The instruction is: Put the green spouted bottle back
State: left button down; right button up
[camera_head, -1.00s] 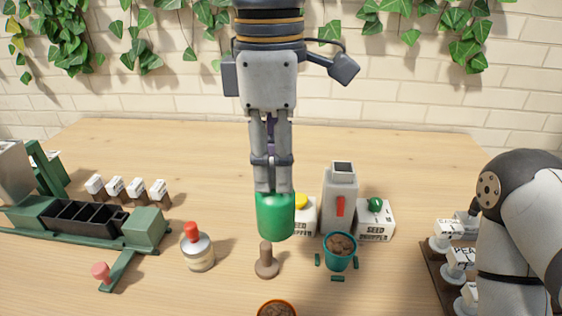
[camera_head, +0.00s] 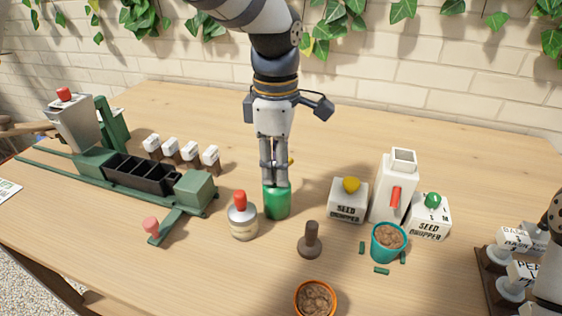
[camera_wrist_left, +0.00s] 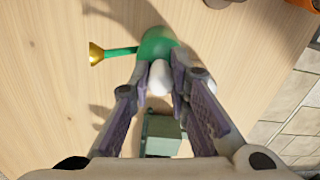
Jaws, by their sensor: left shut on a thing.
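The green spouted bottle (camera_head: 277,203) is upright under my left gripper (camera_head: 274,182) in the head view. The gripper's fingers are shut on its top. Whether its base touches the table cannot be told. In the left wrist view the green bottle (camera_wrist_left: 158,42) has a gold-tipped spout (camera_wrist_left: 96,53) pointing left and a white part (camera_wrist_left: 160,78) between the fingers of the left gripper (camera_wrist_left: 161,68). My right gripper is out of view; only a piece of my right arm shows at the right edge.
A red-capped bottle (camera_head: 242,220) stands close left of the green bottle. A brown tamper (camera_head: 310,242), an orange pot (camera_head: 316,299) and a teal pot (camera_head: 388,242) stand nearer and right. A green rail station (camera_head: 140,180) is left.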

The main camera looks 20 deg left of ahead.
pick_arm(q)
jog(key=shift+f, duration=0.25)
jog(key=c, duration=1.5)
grip_release()
jog(key=shift+f, duration=0.1)
notch_tip(320, 180, up, 12)
jog(key=shift+r, duration=0.2)
